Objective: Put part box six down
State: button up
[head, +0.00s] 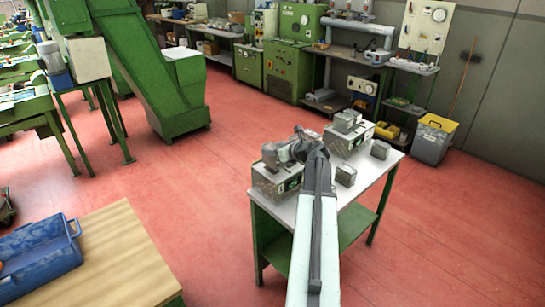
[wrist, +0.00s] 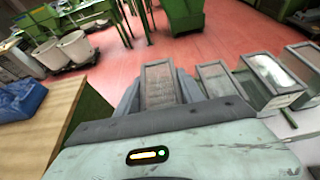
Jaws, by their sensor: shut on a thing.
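My gripper (head: 288,152) is over the left part of the green-framed table with a pale top (head: 300,214), at the end of my outstretched arm. In the wrist view my gripper (wrist: 162,90) is shut on a small grey box with a brownish top face (wrist: 159,84), which I take to be part box six. In the head view the gripper largely hides the held box. A larger box with a dark label (head: 277,181) is just below the gripper. I cannot tell whether the held box touches it.
On the same table are another labelled box (head: 358,140) with a small grey box (head: 347,121) on top, and small grey boxes at the right (head: 380,150) and front (head: 345,176). A wooden table with a blue bin (head: 40,258) is at lower left. Red floor surrounds both.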

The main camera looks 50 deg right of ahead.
jog(key=shift+w+d+f+b, duration=0.1)
jog(key=shift+w+f+b, duration=0.15)
jog(key=shift+f+b, duration=0.3)
jog(key=shift+w+d+f+b, duration=0.15)
jog(key=shift+w+f+b, duration=0.1)
jog(key=shift+f+b, duration=0.35)
jog(key=shift+w+d+f+b, duration=0.1)
jog(key=shift+w+f+b, duration=0.15)
jog(key=shift+f+b, duration=0.65)
jog(key=shift+b, duration=0.05)
jog(key=shift+r, duration=0.25)
jog(key=shift+f, duration=0.2)
jog(key=o, duration=1.4)
jog(key=shift+r, duration=0.1)
